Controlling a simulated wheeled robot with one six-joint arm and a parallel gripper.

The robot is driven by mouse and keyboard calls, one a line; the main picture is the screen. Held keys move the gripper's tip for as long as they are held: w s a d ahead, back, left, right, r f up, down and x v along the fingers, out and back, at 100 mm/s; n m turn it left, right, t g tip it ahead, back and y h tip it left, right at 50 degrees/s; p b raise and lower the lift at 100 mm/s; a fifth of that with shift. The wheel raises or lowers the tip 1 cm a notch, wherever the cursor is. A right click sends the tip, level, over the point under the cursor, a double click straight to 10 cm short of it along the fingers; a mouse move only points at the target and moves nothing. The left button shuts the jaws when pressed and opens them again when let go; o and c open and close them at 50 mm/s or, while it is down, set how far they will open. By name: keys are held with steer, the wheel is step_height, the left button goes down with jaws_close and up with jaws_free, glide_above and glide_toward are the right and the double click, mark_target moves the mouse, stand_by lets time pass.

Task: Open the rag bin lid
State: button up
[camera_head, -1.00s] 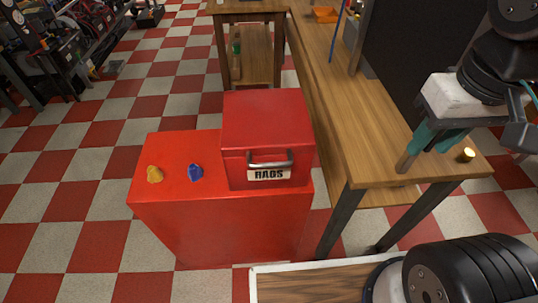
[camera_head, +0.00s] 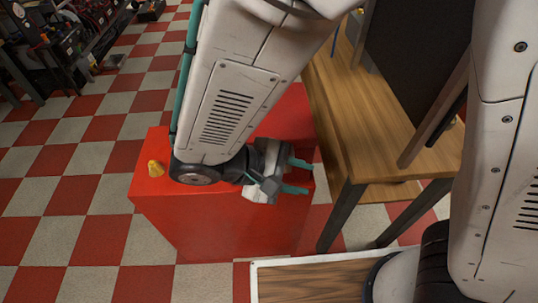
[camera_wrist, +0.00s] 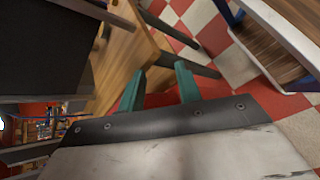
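The red rag bin (camera_head: 292,118) stands on a red cabinet (camera_head: 215,225) in the head view. My arm covers most of the bin, so its handle and label are hidden and I cannot tell the lid's state. My gripper (camera_head: 302,177) is in front of the bin's lower front in the picture, with its teal fingers pointing right. The fingers are apart and empty. The wrist view also shows my gripper (camera_wrist: 160,84) open, with nothing between the fingers. The bin is not recognisable in the wrist view.
A wooden bench (camera_head: 385,125) with dark legs stands right of the bin. A yellow lump (camera_head: 155,168) lies on the cabinet's left end. The checkered floor (camera_head: 65,200) is clear on the left. The wrist view shows the bench (camera_wrist: 125,60) and floor.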

steer(key=w+a+f+n+t+h, duration=0.1)
steer(key=a+f+n+t, duration=0.1)
steer(key=a+f+t, duration=0.5)
steer(key=w+t, duration=0.1)
steer(key=w, duration=0.1)
steer(key=w+d+m+t, duration=0.1)
steer(key=w, duration=0.2)
steer(key=w+d+r+m+t, duration=0.1)
steer(key=w, duration=0.2)
steer(key=shift+w, duration=0.15)
steer(key=shift+c, duration=0.3)
jaws_close()
